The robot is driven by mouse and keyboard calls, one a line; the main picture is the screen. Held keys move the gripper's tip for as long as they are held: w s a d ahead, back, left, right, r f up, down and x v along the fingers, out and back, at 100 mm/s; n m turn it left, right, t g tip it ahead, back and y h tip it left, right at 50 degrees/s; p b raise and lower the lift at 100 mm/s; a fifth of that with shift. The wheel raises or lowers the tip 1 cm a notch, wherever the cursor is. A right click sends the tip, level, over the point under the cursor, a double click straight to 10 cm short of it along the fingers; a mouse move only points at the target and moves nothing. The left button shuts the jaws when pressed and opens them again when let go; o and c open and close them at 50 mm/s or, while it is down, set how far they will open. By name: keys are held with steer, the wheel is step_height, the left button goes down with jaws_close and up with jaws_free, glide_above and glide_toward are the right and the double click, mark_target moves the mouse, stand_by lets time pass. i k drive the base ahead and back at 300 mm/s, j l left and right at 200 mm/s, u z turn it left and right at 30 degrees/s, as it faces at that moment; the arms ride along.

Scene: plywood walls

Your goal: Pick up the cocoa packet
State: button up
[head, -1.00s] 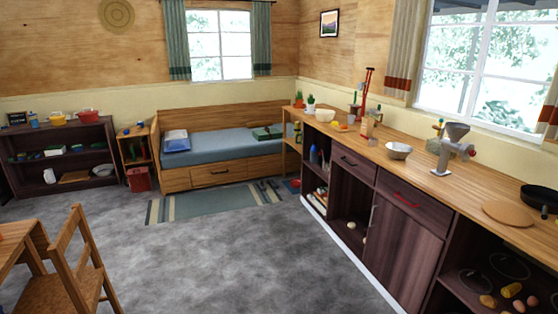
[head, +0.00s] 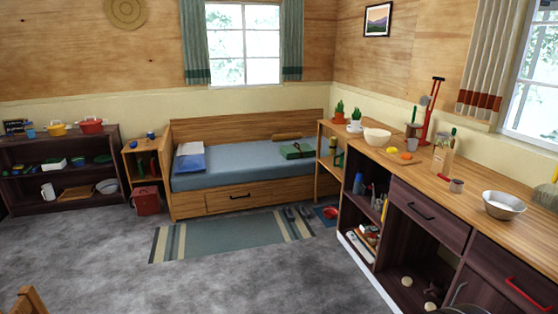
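I cannot make out a cocoa packet for certain in the head view. Small packets and boxes (head: 366,240) lie on the low shelf of the dark counter, too small to identify. A tan packet-like or jar-like item (head: 442,158) stands on the counter top among utensils, and I cannot tell what it holds. My gripper is not in view.
The wooden counter (head: 425,185) runs along the right, with a metal bowl (head: 503,205) and a pale bowl (head: 377,138) on top. A bed (head: 245,165) and dark shelf unit (head: 60,182) stand at the back. Grey floor (head: 240,285) is clear; a chair part (head: 28,303) shows lower left.

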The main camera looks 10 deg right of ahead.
mark_target(442, 159)
steer(key=i+l+z, duration=0.25)
steer(key=i+z, duration=0.2)
steer(key=i, duration=0.3)
steer(key=i+z, duration=0.5)
steer(key=i, duration=0.2)
steer(key=i+j+z, duration=0.3)
steer(key=i+z, duration=0.15)
steer(key=i, duration=0.3)
steer(key=i+l+z, duration=0.1)
steer(key=i, duration=0.55)
steer(key=i+l+z, duration=0.15)
steer(key=i, duration=0.5)
steer(key=l, duration=0.1)
